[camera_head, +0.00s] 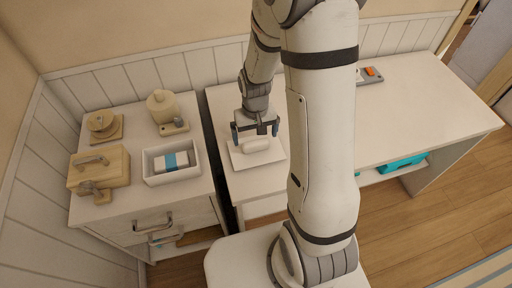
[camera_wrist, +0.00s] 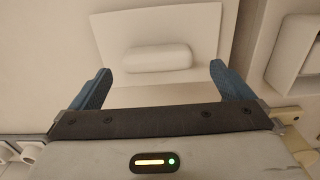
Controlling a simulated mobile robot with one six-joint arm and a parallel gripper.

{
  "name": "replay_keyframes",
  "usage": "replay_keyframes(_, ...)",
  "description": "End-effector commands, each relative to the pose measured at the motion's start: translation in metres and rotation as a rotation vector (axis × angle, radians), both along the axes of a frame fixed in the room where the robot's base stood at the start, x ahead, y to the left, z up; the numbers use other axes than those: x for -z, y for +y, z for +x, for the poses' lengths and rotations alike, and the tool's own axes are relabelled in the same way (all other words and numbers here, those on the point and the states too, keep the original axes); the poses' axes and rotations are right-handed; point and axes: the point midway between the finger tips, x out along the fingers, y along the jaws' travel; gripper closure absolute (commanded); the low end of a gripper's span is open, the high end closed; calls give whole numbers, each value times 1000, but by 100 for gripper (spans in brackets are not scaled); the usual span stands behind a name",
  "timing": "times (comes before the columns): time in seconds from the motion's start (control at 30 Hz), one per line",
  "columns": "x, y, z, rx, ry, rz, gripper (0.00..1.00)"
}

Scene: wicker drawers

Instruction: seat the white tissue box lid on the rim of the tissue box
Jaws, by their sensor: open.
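The white tissue box lid (camera_head: 238,161) is a flat plate with a rounded handle bar (camera_head: 255,145) on top. It lies on the white desk. In the wrist view the lid (camera_wrist: 150,25) and its handle (camera_wrist: 156,58) are centred between my fingers. My gripper (camera_head: 255,135) is open over the lid, one blue finger towards each end of the handle, with gaps at both sides in the wrist view (camera_wrist: 158,72). The fingertips' height above the plate is unclear. The white tissue box (camera_head: 173,179) stands open-topped on the drawer cabinet to the left, holding a blue-banded pack (camera_head: 172,161).
Also on the cabinet are a wooden box (camera_head: 100,168), a cream jar (camera_head: 162,106), a small grey item (camera_head: 176,127) and a round wooden piece (camera_head: 102,123). A narrow gap separates cabinet and desk. My arm hides part of the desk.

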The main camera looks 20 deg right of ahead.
Motion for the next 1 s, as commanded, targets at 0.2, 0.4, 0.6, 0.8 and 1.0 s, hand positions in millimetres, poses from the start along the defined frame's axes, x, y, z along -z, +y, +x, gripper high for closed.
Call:
replay_keyframes(0.2,24,-3,1,1,4,0,0)
replay_keyframes(0.4,47,-3,2,0,2,0,0)
replay_keyframes(0.6,51,-3,2,-1,-1,0,0)
replay_keyframes(0.8,51,-2,2,-2,-1,0,7)
replay_keyframes(1.0,51,-2,2,-2,-1,0,24)
